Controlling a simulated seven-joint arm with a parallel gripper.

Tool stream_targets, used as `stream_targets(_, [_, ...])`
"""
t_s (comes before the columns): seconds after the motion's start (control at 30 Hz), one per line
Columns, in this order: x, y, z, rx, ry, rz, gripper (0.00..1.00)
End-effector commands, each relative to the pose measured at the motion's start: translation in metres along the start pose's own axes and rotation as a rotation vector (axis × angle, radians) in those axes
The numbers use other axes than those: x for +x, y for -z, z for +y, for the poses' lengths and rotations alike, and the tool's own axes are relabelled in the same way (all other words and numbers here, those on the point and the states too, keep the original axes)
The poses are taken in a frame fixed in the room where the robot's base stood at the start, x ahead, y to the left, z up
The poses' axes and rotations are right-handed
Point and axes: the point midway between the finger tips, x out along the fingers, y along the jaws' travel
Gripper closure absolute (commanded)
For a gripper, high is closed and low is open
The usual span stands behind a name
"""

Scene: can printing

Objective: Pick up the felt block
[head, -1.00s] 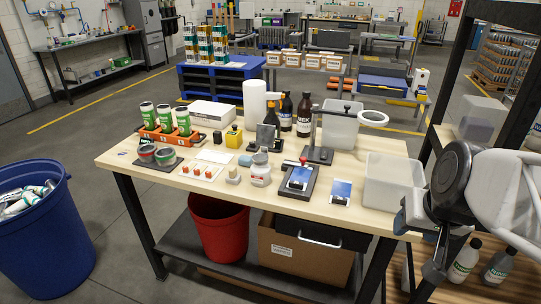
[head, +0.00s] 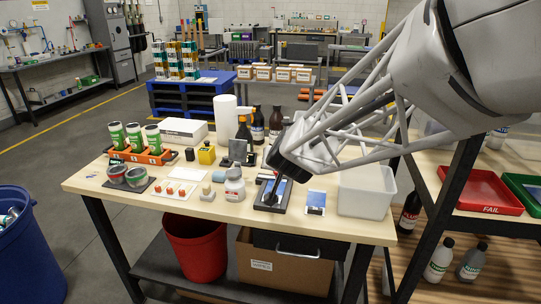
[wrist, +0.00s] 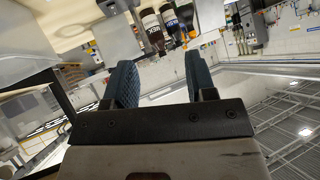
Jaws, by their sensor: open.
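The felt block is not certain to me. A small dark block (head: 190,154) stands on the table behind the yellow bottle's left side, and a small grey block (head: 219,177) lies beside the white jar; either could be it. My arm hides part of the table's back right.
The wooden table (head: 330,228) is crowded. A white jar (head: 235,188), a yellow bottle (head: 206,154), an orange can rack (head: 140,156) and a dark framed pad (head: 285,203) stand there. A white bin (head: 365,195) is at the right. The front edge strip is clear.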

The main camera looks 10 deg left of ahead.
Motion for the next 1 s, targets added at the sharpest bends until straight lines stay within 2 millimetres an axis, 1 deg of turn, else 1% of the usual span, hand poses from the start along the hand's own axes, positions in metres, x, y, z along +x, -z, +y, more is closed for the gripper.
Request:
stream_targets(0.03, [0.014, -0.001, -0.012, -0.002, -0.001, 0.015, 0.49])
stream_targets(0.1, [0.03, -0.001, -0.025, -0.002, -0.009, 0.042, 0.49])
stream_targets(0.27, [0.067, -0.004, -0.058, -0.002, -0.036, 0.102, 0.49])
stream_targets(0.47, [0.109, -0.017, -0.097, -0.009, -0.086, 0.17, 0.49])
stream_targets(0.7, [0.152, -0.044, -0.143, -0.024, -0.167, 0.239, 0.49])
stream_targets(0.9, [0.18, -0.074, -0.176, -0.044, -0.244, 0.286, 0.49])
stream_targets(1.0, [0.19, -0.089, -0.19, -0.055, -0.28, 0.305, 0.49])
